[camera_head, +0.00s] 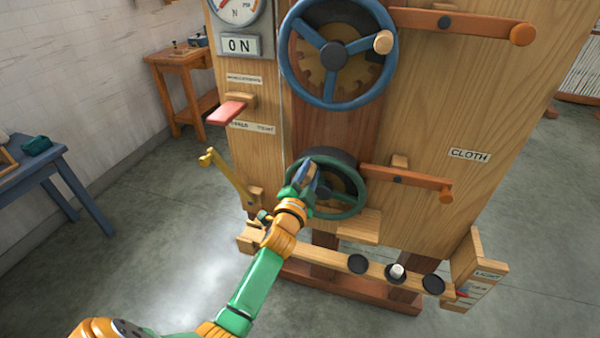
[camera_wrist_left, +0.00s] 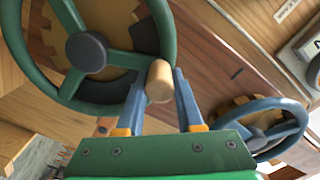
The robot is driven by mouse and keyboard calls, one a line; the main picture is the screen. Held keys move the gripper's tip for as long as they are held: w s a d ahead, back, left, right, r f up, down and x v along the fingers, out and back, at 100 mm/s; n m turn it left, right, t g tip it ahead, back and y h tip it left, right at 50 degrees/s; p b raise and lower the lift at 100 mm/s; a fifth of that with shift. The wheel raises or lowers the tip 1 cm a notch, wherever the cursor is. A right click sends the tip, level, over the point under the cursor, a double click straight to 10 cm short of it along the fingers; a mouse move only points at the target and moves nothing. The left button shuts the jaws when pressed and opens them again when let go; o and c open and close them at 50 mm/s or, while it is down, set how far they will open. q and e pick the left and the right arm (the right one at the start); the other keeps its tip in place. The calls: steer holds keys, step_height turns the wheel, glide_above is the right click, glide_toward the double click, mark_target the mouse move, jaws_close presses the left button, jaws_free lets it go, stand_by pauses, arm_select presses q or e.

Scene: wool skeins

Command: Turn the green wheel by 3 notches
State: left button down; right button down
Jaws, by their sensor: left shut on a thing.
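The green wheel (camera_head: 360,198) is mounted low on the front of the wooden machine. My left gripper (camera_head: 305,176) is at its upper left rim and hides part of it. In the left wrist view the green wheel (camera_wrist_left: 88,52) fills the upper left. Its wooden knob (camera_wrist_left: 159,80) sits between the two blue fingers of my left gripper (camera_wrist_left: 161,90), which is shut on it. Dark notched parts behind the wheel are partly covered by its rim and spokes. My right gripper is not in view.
A larger blue wheel (camera_head: 334,56) with a wooden knob is above the green one. Orange levers (camera_head: 410,178) stick out to the right, a red paddle (camera_head: 226,112) and a yellow lever (camera_head: 228,174) to the left. A bar with black discs (camera_head: 357,264) runs below.

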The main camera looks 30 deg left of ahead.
arm_select(q)
steer(key=shift+w+d+r+m+b, duration=0.1)
steer(key=shift+w+d+m+b, duration=0.15)
steer(key=shift+d+m, duration=0.9)
steer(key=shift+w+d+r+m+b, duration=0.1)
steer(key=shift+w+d+m, duration=0.1)
steer(key=shift+d+m, duration=0.9)
steer(key=shift+a+m, duration=0.1)
steer(key=shift+m, duration=0.15)
steer(key=shift+f, duration=0.1)
steer(key=c, duration=0.5)
jaws_free()
steer(key=shift+c, duration=0.2)
steer(key=v, duration=0.7)
